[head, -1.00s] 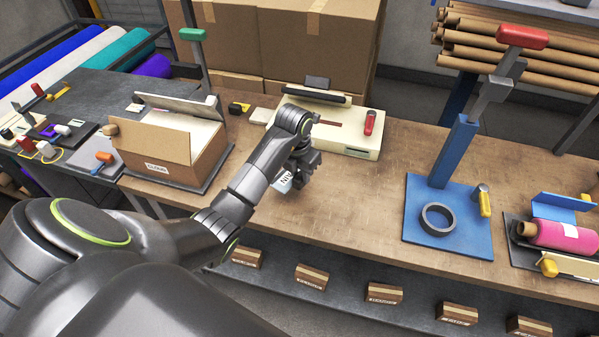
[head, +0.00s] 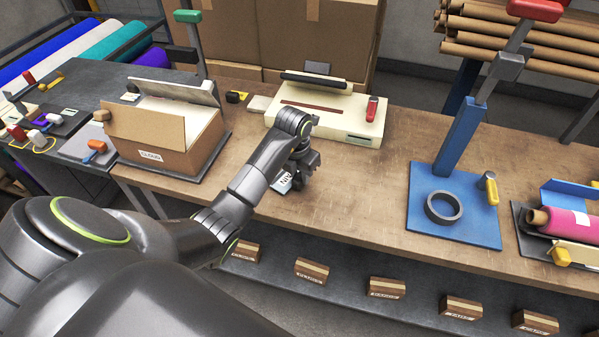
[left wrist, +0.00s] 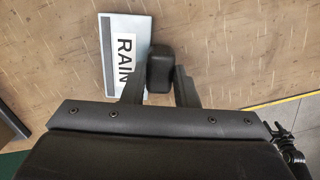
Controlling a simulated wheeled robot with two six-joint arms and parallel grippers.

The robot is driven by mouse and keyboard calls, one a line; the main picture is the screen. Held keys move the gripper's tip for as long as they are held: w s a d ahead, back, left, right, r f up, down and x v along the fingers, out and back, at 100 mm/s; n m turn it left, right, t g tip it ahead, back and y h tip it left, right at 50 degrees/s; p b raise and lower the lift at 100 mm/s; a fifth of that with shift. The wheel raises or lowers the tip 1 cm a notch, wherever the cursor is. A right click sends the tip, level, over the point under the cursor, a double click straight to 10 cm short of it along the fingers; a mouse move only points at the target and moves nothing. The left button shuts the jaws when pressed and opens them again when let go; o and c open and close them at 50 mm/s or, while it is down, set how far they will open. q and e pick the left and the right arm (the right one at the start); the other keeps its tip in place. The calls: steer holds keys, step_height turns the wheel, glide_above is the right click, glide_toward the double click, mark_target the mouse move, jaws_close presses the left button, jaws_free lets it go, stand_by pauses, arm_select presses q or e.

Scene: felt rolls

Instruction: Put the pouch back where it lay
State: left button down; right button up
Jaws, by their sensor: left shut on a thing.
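The pouch (head: 282,183) is small and pale, with a white label reading RAIN. It also shows in the left wrist view (left wrist: 112,78), grey-blue with a dark strip along one side. My left gripper (head: 304,180) is shut on it over the front middle of the workbench. In the left wrist view a black block sits between the fingers (left wrist: 159,90), at the pouch's edge. Whether the pouch touches the bench is unclear. My right gripper does not show.
A cream sealer (head: 365,130) with a red-handled tool stands behind the gripper. An open carton (head: 150,135) is at left. A blue-based press (head: 420,225) with a black ring and a pink roll (head: 567,222) are at right. Bare bench (head: 360,195) lies between.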

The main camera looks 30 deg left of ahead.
mark_target(300, 176)
arm_select(q)
steer(key=shift+f+b, duration=0.5)
steer(key=shift+f, duration=0.05)
steer(key=c, duration=1.1)
jaws_free()
steer(key=shift+o, duration=0.2)
steer(key=shift+r, duration=0.1)
steer(key=r, duration=0.5)
steer(key=shift+s+b, duration=0.2)
steer(key=shift+b, duration=0.2)
step_height(300, 176, up, 12)
steer(key=s+p, duration=0.1)
steer(key=p, duration=1)
steer(key=shift+s, duration=0.35)
steer(key=shift+a, duration=0.1)
